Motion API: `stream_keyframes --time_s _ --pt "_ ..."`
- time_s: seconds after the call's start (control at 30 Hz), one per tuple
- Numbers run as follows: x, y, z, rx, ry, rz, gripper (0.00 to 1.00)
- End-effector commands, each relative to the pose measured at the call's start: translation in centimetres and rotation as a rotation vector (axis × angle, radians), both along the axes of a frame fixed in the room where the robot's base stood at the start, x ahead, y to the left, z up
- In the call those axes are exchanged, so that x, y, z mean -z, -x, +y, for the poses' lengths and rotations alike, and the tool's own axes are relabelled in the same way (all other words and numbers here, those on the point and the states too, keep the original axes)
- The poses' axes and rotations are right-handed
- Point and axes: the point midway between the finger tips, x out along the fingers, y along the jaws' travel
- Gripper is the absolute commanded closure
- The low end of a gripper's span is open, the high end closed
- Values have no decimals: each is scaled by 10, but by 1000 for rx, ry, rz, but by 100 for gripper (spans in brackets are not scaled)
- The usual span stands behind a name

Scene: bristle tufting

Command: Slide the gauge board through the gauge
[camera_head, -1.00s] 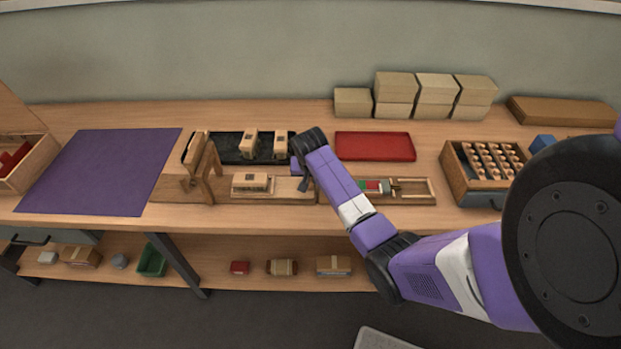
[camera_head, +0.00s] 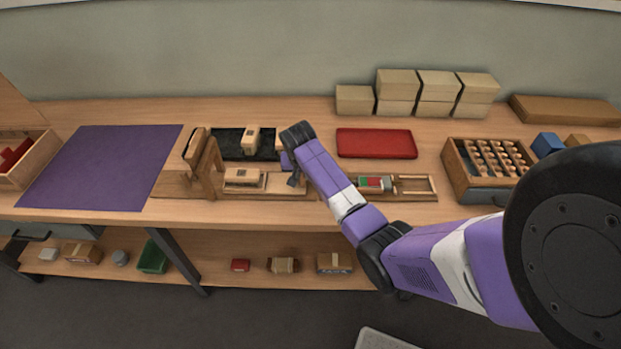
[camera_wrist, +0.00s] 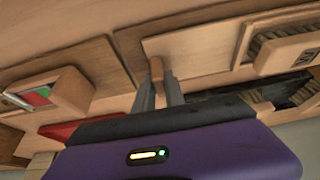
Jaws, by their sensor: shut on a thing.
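The gauge board (camera_head: 278,182) is a pale flat board lying on a wooden track on the bench. A wooden block with a dark mark on top (camera_head: 242,175) sits at its left end; in the wrist view bristles show along this block (camera_wrist: 285,45). My gripper (camera_head: 292,181) is at the board's right end. In the wrist view my gripper (camera_wrist: 158,88) is shut on a small upright wooden peg (camera_wrist: 156,67) at the board's end. The gauge (camera_head: 211,170), a wooden frame with uprights, stands at the track's left, close to the block. The board's underside is hidden.
A black tray (camera_head: 226,144) with wooden blocks lies behind the track, partly hidden by my arm. A red tray (camera_head: 376,143) is to its right. A wooden holder with a green and red piece (camera_head: 372,184) lies right of my gripper. The purple mat (camera_head: 100,168) is clear.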

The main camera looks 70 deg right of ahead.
Motion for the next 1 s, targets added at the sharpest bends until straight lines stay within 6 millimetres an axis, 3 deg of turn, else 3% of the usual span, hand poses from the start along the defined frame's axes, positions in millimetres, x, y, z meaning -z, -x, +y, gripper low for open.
stream_keyframes --time_s 0.3,0.6,0.8,1.0 --pt "4 -82 24 -7 1 -2 100" --pt "4 -145 50 -5 1 -3 100" --pt "3 -171 61 -4 1 -2 100" --pt "1 -183 66 -1 1 -1 100"
